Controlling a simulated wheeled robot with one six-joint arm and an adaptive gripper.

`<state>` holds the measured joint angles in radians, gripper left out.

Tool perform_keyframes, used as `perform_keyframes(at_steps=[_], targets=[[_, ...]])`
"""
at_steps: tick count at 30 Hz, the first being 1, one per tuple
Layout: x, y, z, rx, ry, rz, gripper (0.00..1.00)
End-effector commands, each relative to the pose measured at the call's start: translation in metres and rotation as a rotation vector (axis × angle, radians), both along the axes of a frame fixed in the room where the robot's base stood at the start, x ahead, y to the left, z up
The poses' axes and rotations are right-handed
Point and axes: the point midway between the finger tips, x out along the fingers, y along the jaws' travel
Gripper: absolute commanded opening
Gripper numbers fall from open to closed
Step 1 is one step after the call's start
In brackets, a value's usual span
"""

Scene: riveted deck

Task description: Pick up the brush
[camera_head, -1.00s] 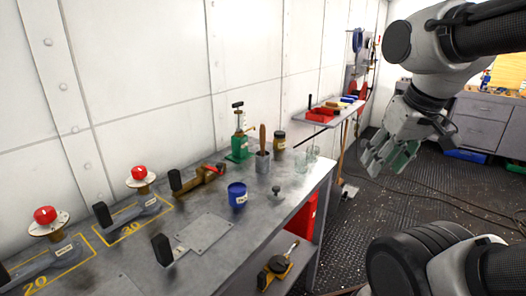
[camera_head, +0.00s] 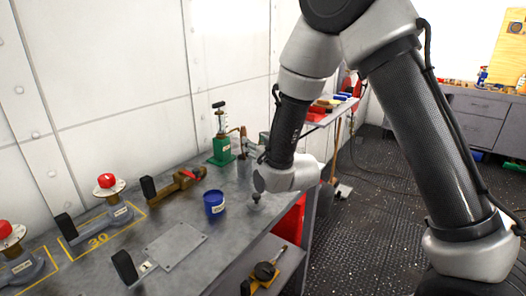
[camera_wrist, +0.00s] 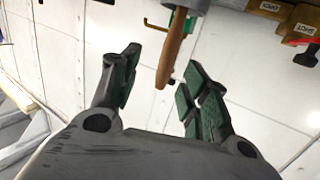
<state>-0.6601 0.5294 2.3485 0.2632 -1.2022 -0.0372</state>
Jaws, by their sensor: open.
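The brush has a brown wooden handle (camera_wrist: 175,45) that sticks out of a grey cup (camera_wrist: 190,4) in the wrist view, which looks upside down. Its bristle end is hidden in the cup. My gripper (camera_wrist: 162,68) is open, with green-padded fingers on either side of the handle's free end. I cannot tell whether any pad touches it.
A white riveted wall (camera_head: 130,90) stands close behind. A side shelf holds a red tray (camera_head: 318,110).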

Motion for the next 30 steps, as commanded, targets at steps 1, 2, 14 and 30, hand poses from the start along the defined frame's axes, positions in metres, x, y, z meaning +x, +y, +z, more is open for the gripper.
perform_keyframes(at_steps=[1,2,14,30], targets=[[-0.004,0.011,-0.01,0.002,-0.028,0.011,0.46],[-0.006,0.016,-0.012,0.007,-0.049,0.015,0.46],[0.015,0.04,-0.018,0.024,-0.116,0.025,0.46],[0.059,0.062,-0.022,0.023,-0.114,0.026,0.46]])
